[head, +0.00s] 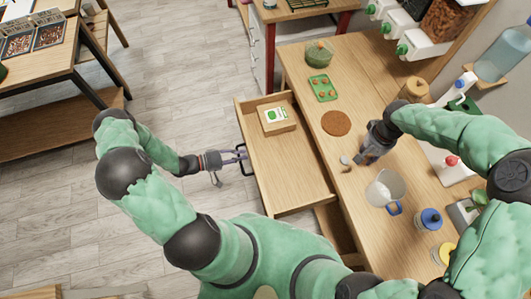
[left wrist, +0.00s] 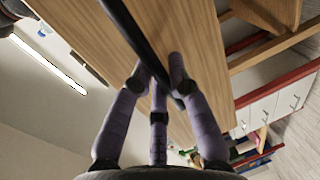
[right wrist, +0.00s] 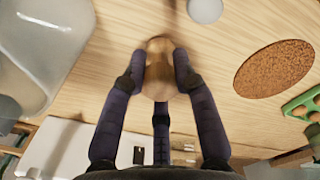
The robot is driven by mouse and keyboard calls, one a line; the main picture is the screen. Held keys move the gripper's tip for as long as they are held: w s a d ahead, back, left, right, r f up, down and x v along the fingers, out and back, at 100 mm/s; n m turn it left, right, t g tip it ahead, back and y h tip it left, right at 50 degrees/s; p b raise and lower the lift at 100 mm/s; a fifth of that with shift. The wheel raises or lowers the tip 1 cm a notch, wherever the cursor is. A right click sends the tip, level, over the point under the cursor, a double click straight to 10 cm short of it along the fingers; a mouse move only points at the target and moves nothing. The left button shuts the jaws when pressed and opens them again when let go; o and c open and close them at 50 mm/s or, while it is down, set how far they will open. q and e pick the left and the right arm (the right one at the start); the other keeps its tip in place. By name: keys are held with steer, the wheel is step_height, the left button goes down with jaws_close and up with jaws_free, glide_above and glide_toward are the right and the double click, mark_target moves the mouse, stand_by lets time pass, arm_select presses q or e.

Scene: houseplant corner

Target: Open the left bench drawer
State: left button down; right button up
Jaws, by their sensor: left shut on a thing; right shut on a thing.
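The wooden bench drawer (head: 305,185) stands well out from the bench (head: 350,80), and its inside shows. A tan box with a white and green packet (head: 275,115) is in it. My left gripper (head: 240,157) is shut on the drawer's dark handle (head: 246,166) at the front face. In the left wrist view, the dark handle bar (left wrist: 135,32) runs between the fingers (left wrist: 157,85) against the wooden front. My right gripper (head: 364,157) is low over the bench top, shut on a small tan rounded thing (right wrist: 158,68).
On the bench are a brown round mat (head: 336,123), a green tray (head: 322,88), a green-filled bowl (head: 318,52), a clear jug (head: 384,188) and a blue-topped container (head: 429,219). A red-framed cabinet (head: 268,45) stands behind. The floor left of the drawer is clear.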

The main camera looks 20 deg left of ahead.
arm_select(q)
steer(key=c, duration=1.2)
jaws_free()
steer(key=shift+o, duration=0.2)
steer(key=v, duration=1.2)
